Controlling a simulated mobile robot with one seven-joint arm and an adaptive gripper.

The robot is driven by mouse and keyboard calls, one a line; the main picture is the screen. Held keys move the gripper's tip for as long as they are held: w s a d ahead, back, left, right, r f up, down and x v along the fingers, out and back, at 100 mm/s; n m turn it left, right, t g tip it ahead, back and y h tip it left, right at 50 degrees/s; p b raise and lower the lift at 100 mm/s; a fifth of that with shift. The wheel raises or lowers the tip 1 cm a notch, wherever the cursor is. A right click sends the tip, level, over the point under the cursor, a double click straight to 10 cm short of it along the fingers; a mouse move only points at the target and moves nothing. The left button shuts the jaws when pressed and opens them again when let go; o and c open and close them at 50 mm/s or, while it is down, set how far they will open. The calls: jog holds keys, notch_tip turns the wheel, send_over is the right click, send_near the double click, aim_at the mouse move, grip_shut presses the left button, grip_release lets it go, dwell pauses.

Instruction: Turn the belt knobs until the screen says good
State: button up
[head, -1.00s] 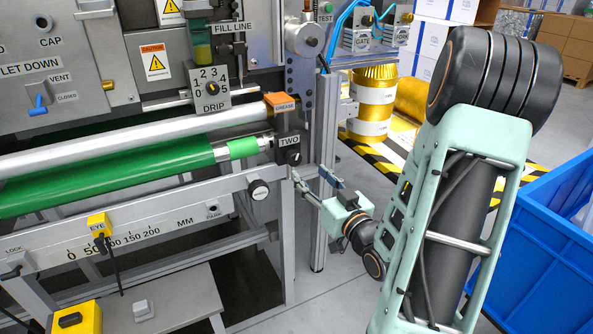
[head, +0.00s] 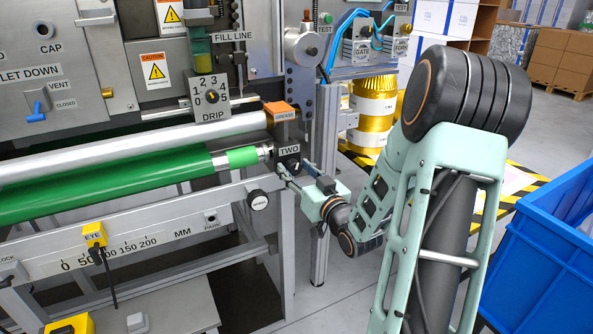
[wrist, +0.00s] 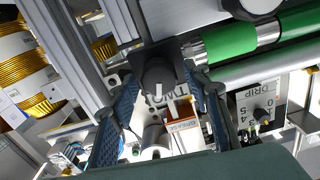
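The black block labelled TWO (head: 288,151) sits at the right end of the green roller (head: 120,178). In the wrist view its dark round knob (wrist: 158,76) faces the camera, with the upside-down TWO label below it. My gripper (head: 288,171) is right in front of this knob in the head view. In the wrist view my gripper (wrist: 163,98) is open, one finger on each side of the knob, with gaps still visible. In the head view the fingers mostly hide the knob. No screen and no second belt knob can be made out.
An orange GREASE block (head: 279,111) sits just above TWO. The DRIP dial (head: 211,97) is above the rollers, and the WHEEL knob (head: 258,200) is below left. A metal upright (head: 325,130) stands close to the right. A blue bin (head: 540,260) stands at the far right.

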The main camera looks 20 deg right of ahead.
jog(key=c, duration=0.9)
jog(key=shift+c, duration=0.2)
jog(key=shift+m, duration=0.4)
jog(key=m+p, duration=0.2)
jog(key=m, duration=0.2)
jog(key=shift+d, duration=0.1)
jog(key=shift+m+p, duration=0.8)
jog(key=shift+m, duration=0.8)
jog(key=shift+f, duration=0.1)
jog(key=o, duration=1.2)
jog(key=shift+c, duration=0.2)
